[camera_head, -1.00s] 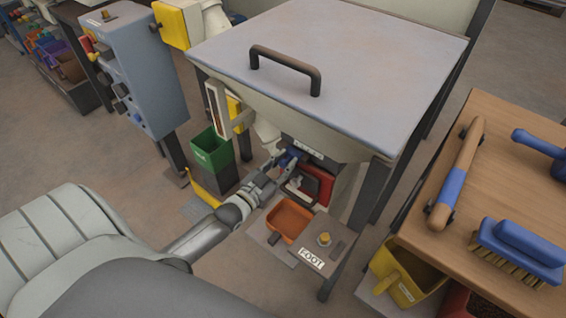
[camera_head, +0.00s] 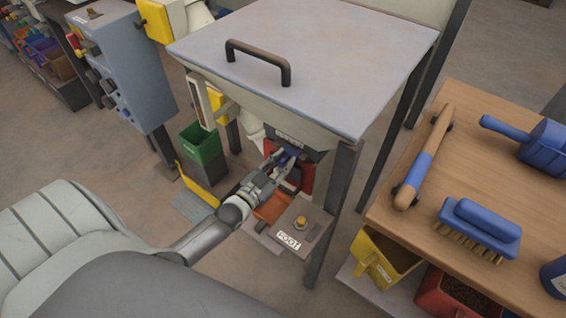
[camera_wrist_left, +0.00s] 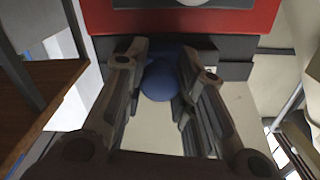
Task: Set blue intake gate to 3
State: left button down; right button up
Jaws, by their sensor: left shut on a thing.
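The blue intake gate handle (camera_head: 291,152) is under the grey hopper (camera_head: 300,75), just below a small label. In the left wrist view its rounded blue end (camera_wrist_left: 160,80) sits between the two fingers. My left gripper (camera_head: 281,163) is shut on this handle. The fingers and wrist hide part of the handle in the head view. I cannot read any scale numbers for the gate. My right gripper is not in view.
A red part (camera_head: 304,176) is close beside the gripper. A green bin (camera_head: 203,147) stands left.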

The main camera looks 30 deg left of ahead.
pick_arm(q)
jog(key=c, duration=1.1)
grip_release()
jog(key=shift+c, duration=0.2)
jog(key=shift+a, duration=0.1)
jog(key=shift+s, duration=0.1)
jog(key=s, duration=1.1)
jog(key=shift+s+a, duration=0.4)
jog(key=shift+a, duration=0.05)
